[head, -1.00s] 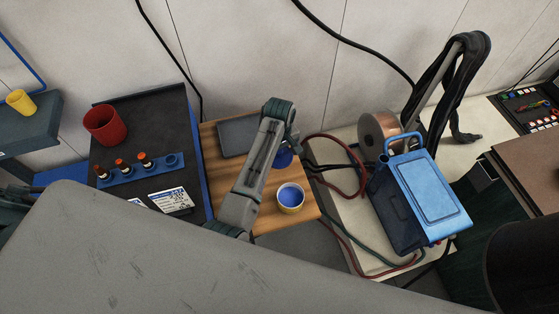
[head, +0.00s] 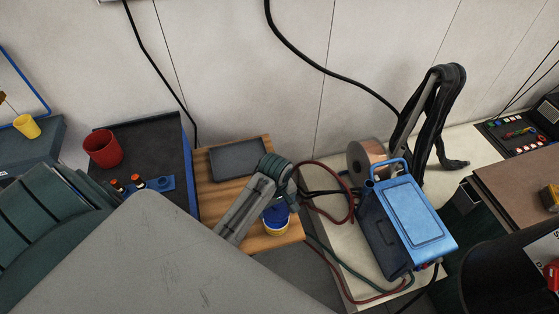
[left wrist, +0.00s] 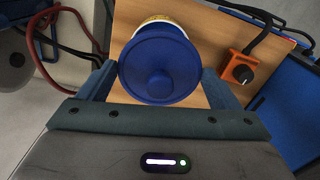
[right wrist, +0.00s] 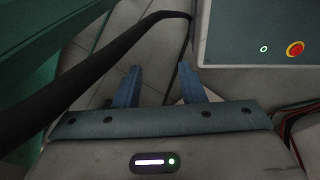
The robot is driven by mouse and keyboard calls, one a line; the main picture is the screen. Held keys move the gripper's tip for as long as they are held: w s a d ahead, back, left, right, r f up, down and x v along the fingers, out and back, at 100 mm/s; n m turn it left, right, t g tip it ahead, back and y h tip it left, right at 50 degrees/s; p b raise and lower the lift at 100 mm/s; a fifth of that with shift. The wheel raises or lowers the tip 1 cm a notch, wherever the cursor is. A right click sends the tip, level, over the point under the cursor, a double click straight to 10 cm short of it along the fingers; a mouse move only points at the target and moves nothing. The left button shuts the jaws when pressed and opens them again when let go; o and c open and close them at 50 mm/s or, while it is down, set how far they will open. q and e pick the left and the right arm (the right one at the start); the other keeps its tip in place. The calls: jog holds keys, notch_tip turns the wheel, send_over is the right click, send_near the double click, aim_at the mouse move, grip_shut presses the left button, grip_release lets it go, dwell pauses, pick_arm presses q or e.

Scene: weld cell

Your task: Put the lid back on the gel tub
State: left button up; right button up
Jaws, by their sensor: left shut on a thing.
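The tub's cream edge (left wrist: 152,22) peeks out past the lid's far side. I cannot tell whether the lid rests on the rim or is just above it. In the head view my left gripper (head: 283,190) partly hides its own fingertips. My right gripper (right wrist: 160,84) is open and empty.
The tub stands on a wooden board (head: 215,195) with a dark grey tray (head: 238,159) behind it. A blue welding machine (head: 412,215) and red and green cables (head: 340,210) are at right. A red cup (head: 103,149) stands on the dark bench at left.

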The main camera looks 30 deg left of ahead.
pick_arm(q)
jog(key=shift+f, duration=0.9)
notch_tip(320, 180, down, 2)
jog(key=shift+s+d+f+b, duration=0.1)
jog(key=shift+d+b, duration=0.05)
jog(key=shift+b, duration=0.15)
jog(key=shift+f, duration=0.15)
pick_arm(e)
jog(key=shift+s+f, duration=0.35)
jog(key=shift+s, duration=0.05)
jog(key=shift+d+r, duration=0.15)
jog(key=shift+d, duration=0.05)
